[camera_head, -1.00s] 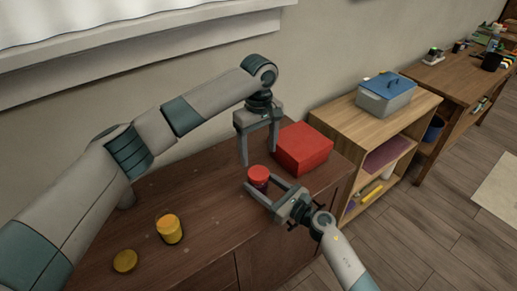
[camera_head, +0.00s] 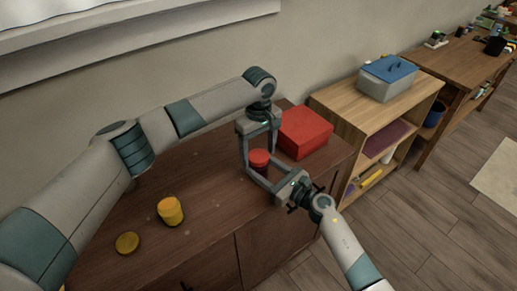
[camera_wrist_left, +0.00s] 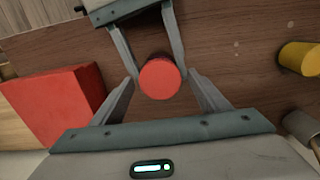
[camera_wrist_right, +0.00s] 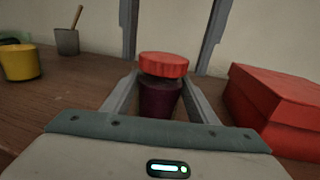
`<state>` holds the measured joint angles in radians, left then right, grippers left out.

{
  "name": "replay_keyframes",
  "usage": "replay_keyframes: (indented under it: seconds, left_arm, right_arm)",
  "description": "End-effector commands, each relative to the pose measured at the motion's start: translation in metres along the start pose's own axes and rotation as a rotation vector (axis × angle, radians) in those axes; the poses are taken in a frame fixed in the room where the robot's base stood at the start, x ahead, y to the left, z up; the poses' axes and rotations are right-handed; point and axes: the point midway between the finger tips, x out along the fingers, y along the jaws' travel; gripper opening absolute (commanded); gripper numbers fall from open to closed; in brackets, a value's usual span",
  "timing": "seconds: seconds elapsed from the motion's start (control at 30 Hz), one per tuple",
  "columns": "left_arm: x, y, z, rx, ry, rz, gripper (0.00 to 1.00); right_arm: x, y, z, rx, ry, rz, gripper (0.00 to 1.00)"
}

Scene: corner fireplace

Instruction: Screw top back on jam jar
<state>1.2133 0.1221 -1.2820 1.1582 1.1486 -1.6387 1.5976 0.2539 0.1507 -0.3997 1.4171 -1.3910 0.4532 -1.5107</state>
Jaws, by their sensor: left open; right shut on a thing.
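The jam jar (camera_wrist_right: 158,98) is dark purple and stands upright on the brown cabinet top. Its red lid (camera_wrist_right: 163,66) rests on the jar's mouth; the lid also shows from above in the left wrist view (camera_wrist_left: 160,79). I cannot tell how tightly it sits. My right gripper (camera_wrist_right: 155,92) is shut on the jar from the side, below the lid. My left gripper (camera_head: 259,157) points down from above and is open, with a finger on either side of the lid and gaps between. In the head view the fingers partly hide the jar.
A red box (camera_head: 304,132) stands close behind the jar, to the right. A yellow container (camera_head: 170,211) and a flat yellow disc (camera_head: 127,243) are on the cabinet's left. A grey cup (camera_wrist_right: 68,42) with a stick stands near the wall. A wooden shelf (camera_head: 345,112) adjoins.

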Motion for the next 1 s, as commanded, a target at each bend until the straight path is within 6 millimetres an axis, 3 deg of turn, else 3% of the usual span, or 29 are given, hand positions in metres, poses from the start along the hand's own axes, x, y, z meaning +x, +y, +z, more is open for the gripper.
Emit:
replay_keyframes:
  seconds: [0.1,0.3,0.57,1.0]
  left_arm:
    - [0.0,0.0001,0.0001,0.0,0.0,0.0,0.69]
    - [-0.0002,0.0001,0.0001,0.0,0.0,0.0,0.26]
    - [-0.0002,0.0003,0.0001,0.073,0.0,0.001,0.26]
    - [0.0002,0.0004,0.0003,0.693,0.0,0.001,0.26]
  right_arm:
    - [0.0,0.0002,-0.0003,0.0,0.0,0.0,0.0]
    - [0.0,0.0002,-0.0002,0.0,0.0,0.0,0.0]
    - [0.0,0.0002,-0.0003,0.0,0.0,0.0,0.0]
    - [0.0,0.0003,-0.0002,0.0,0.0,0.001,0.0]
